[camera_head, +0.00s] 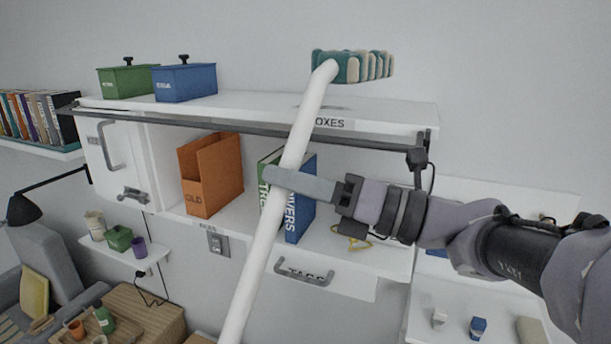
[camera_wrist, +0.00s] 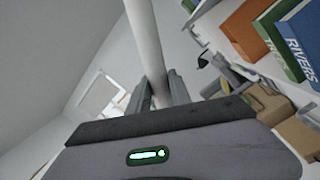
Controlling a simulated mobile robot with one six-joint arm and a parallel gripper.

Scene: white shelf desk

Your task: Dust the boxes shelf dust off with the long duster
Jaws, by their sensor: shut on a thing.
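The long duster has a white pole (camera_head: 265,225) and a teal and cream striped head (camera_head: 354,66). My gripper (camera_head: 285,183) is shut on the pole around its middle, and the pole also shows between the fingers in the wrist view (camera_wrist: 147,45). The pole leans, with its top to the right. The head shows above the right part of the boxes shelf (camera_head: 250,103), whose front edge carries a label ending in "OXES". I cannot tell whether the head touches the shelf. A faint grey patch (camera_head: 312,107) shows on the shelf top behind the pole.
A green box (camera_head: 126,82) and a blue box (camera_head: 185,83) stand on the shelf's left part. A dark rail (camera_head: 250,130) runs along its front. Below are an orange file holder (camera_head: 212,175) and a blue book (camera_head: 301,205). A lamp (camera_head: 24,208) stands at left.

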